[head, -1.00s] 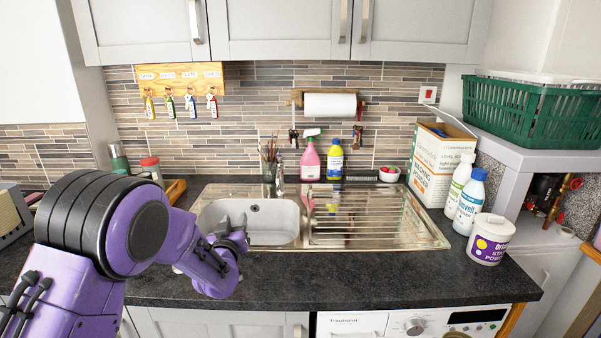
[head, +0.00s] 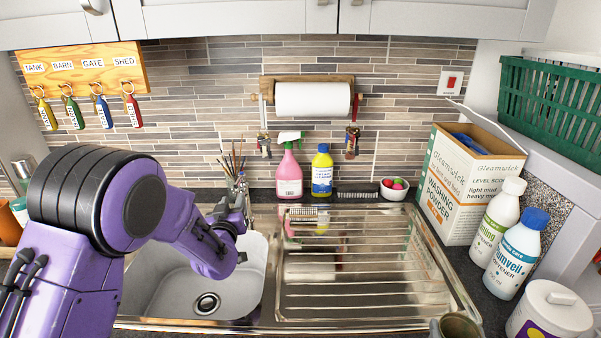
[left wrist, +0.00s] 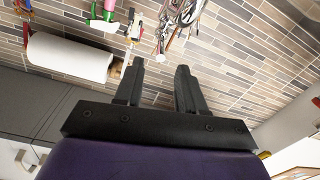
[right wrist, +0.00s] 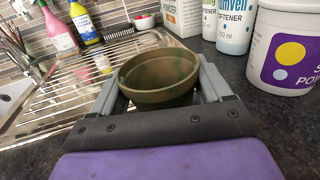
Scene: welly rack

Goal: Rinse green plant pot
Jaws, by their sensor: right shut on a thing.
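The green plant pot (right wrist: 158,95), a dull olive pot with a brownish rim, is upright between the fingers of my right gripper (right wrist: 162,80), which is shut on it. Its rim also shows at the bottom edge of the head view (head: 457,325). My left gripper (head: 232,218) is above the back of the sink basin (head: 180,285), near the tap, which it mostly hides. In the left wrist view its fingers (left wrist: 160,70) are apart with nothing between them. The basin holds no object that I can see, and its drain is visible.
The ribbed drainboard (head: 350,285) is clear. Behind it stand a pink spray bottle (head: 289,175), a yellow bottle (head: 322,172), a brush (head: 357,191) and a white bowl (head: 394,189). A washing powder box (head: 460,190), softener bottles (head: 515,255) and a white tub (head: 548,312) line the right.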

